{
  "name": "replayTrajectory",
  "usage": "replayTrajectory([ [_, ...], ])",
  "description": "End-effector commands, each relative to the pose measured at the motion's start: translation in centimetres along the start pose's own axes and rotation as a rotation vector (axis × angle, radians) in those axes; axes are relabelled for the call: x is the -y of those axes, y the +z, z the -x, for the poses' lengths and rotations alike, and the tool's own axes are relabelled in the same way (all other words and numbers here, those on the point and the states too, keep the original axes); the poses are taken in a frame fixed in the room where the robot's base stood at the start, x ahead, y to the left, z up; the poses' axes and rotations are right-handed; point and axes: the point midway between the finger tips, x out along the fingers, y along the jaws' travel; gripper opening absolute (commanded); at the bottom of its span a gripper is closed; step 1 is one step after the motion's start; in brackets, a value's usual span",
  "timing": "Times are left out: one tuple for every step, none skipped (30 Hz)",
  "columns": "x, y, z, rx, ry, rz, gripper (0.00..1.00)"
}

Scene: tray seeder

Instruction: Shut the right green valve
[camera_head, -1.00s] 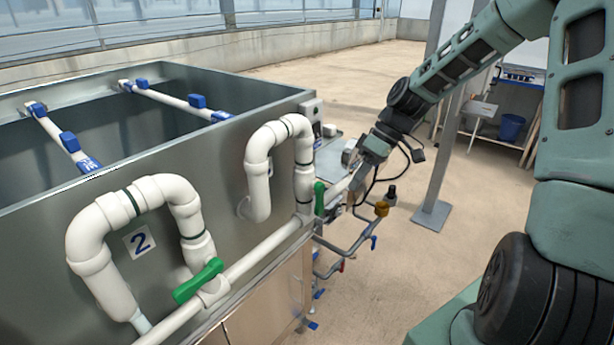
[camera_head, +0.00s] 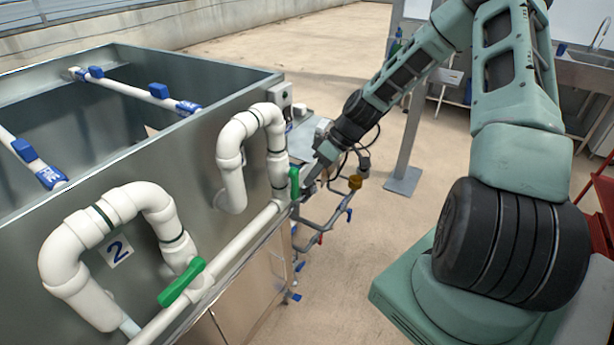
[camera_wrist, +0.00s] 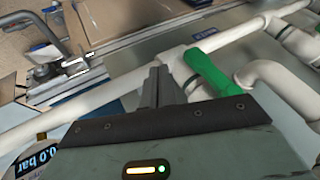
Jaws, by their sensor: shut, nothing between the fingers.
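The right green valve (camera_head: 293,183) is on the white pipe below the right white pipe loop. Its handle stands upright across the pipe in the head view. In the wrist view the green handle (camera_wrist: 212,72) also lies across the pipe. My gripper (camera_head: 305,190) is at the handle's right side in the head view. In the wrist view its fingers (camera_wrist: 156,80) are together and empty, just left of the handle, over the pipe. I cannot tell whether they touch the handle.
A left green valve (camera_head: 181,283) lies on the same pipe by the label 2. The grey metal tank (camera_head: 200,150) stands behind the pipes. Thin pipes with a brass fitting (camera_head: 355,182) are right of my gripper. A metal post (camera_head: 404,150) stands further right. The floor between is clear.

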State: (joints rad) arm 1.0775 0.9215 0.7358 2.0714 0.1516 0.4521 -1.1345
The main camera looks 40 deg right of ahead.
Motion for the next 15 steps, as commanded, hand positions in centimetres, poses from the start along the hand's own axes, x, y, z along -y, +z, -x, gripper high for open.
replayTrajectory([
  [0.9,-0.2,0.1,0.001,-0.001,0.001,0.0],
  [1.2,-0.1,-0.1,0.002,-0.002,0.001,0.0],
  [1.6,-0.1,-0.4,0.001,-0.001,0.001,0.0],
  [1.8,-0.1,-0.5,0.0,-0.001,0.001,0.0],
  [1.9,-0.1,-0.7,0.0,-0.001,0.001,0.0],
  [2.2,-0.1,-0.8,0.0,-0.001,0.0,0.0],
  [2.2,-0.1,-0.9,0.0,0.0,0.0,0.0],
  [2.3,-0.1,-1.0,0.0,0.0,0.0,0.0],
  [2.4,-0.1,-1.1,-0.001,0.0,0.0,0.0],
  [2.4,-0.1,-1.1,-0.001,0.0,-0.001,0.0],
  [2.4,-0.1,-1.1,-0.001,0.001,-0.001,0.0],
  [2.4,0.0,-1.1,-0.001,0.001,-0.001,0.0],
  [2.4,0.0,-1.1,-0.001,0.001,-0.001,0.0],
  [2.4,0.0,-1.1,-0.001,0.001,-0.001,0.0],
  [2.4,0.0,-1.1,-0.001,0.001,-0.001,0.0],
])
